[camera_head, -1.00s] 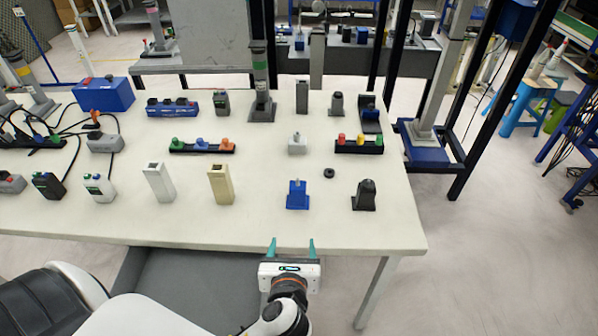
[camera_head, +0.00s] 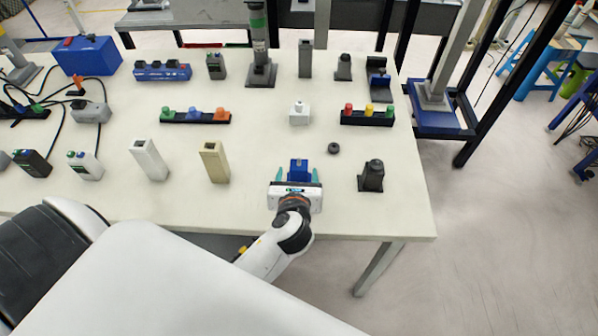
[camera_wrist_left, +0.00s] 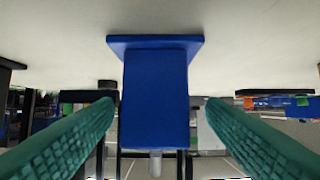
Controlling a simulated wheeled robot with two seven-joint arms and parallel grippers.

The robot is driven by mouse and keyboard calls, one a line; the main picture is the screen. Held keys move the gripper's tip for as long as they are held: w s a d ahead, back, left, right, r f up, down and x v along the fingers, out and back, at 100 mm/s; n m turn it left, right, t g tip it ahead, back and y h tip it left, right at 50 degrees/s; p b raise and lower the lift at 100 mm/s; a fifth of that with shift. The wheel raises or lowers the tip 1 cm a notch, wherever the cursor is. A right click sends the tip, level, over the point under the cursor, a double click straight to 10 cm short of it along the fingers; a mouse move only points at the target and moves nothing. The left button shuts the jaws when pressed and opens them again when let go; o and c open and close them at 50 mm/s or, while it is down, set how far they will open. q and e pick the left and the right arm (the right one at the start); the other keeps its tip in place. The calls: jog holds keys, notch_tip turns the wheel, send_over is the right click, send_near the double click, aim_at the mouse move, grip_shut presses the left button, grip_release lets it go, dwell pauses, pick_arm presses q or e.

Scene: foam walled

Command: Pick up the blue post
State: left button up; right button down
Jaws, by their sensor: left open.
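The blue post (camera_head: 299,167) stands on the white table near its front edge. In the left wrist view the blue post (camera_wrist_left: 155,98) fills the middle; the picture looks upside down, with its wider base at the top against the table and a small grey pin at the other end. My left gripper (camera_head: 299,176) is open, with its green fingers on either side of the post. In the left wrist view a gap shows between each finger and the post, so I see no contact. The gripper body hides the lower part of the post in the head view. My right gripper is not in view.
A dark grey post (camera_head: 371,176) stands to the right, and a small black ring (camera_head: 333,148) lies behind. A beige post (camera_head: 214,162) and a white post (camera_head: 149,160) stand to the left. A white block (camera_head: 299,114) is farther back.

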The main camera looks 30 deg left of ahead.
aim_at(299, 167)
pick_arm(q)
jog(key=x, duration=0.4)
jog(key=shift+w+f, duration=0.15)
jog(key=shift+w, duration=0.15)
jog(key=c, duration=1.1)
